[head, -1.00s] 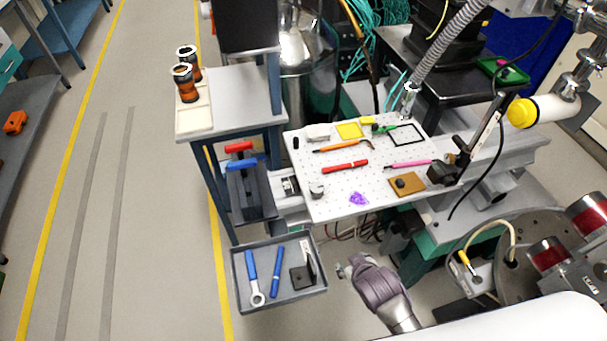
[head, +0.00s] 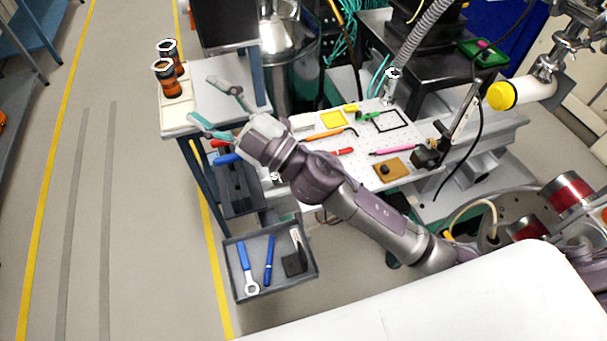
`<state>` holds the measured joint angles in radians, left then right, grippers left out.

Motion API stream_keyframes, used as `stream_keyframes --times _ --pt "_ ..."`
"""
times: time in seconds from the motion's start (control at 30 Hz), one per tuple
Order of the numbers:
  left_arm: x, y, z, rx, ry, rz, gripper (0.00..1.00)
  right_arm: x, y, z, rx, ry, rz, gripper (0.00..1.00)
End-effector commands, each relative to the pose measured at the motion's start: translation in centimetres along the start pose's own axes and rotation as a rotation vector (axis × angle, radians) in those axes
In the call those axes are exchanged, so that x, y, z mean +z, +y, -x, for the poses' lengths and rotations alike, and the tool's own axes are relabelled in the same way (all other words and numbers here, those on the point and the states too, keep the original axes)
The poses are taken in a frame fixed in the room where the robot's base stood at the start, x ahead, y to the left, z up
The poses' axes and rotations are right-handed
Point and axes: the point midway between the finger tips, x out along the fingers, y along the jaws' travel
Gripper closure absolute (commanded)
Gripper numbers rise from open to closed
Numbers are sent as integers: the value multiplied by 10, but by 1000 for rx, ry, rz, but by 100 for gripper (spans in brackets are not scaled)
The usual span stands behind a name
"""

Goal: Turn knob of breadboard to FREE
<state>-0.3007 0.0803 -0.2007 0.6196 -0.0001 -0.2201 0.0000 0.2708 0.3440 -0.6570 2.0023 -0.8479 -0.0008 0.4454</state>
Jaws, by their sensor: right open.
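The breadboard (head: 362,148) is a white perforated plate at the centre, with my right arm crossing in front of its left part. A small piece of a pale fitting (head: 275,177) shows at its left edge, mostly behind my arm. I cannot read any FREE mark or a knob position there. My right gripper (head: 201,98) is open and empty, its two teal-tipped fingers spread in front of the side table, left of the breadboard. My left gripper is not in view.
Two orange-and-black cylinders (head: 168,82) stand on a cream tray (head: 193,123) on the side table. A grey tool tray (head: 311,273) holds a blue wrench and other tools. Pens, a yellow square and a brown block (head: 394,174) lie on the breadboard. A silver vessel stands behind.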

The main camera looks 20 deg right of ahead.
Motion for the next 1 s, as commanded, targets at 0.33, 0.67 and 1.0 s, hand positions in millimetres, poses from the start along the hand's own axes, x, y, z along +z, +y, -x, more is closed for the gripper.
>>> stream_keyframes --times 0.33,0.67,1.0 --pt "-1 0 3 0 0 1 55 -25 -121 42 -1000 625 589 39" --pt "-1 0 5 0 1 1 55 132 -27 144 -1958 253 921 39" --pt "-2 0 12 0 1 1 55 161 -1 168 -2108 108 942 39"
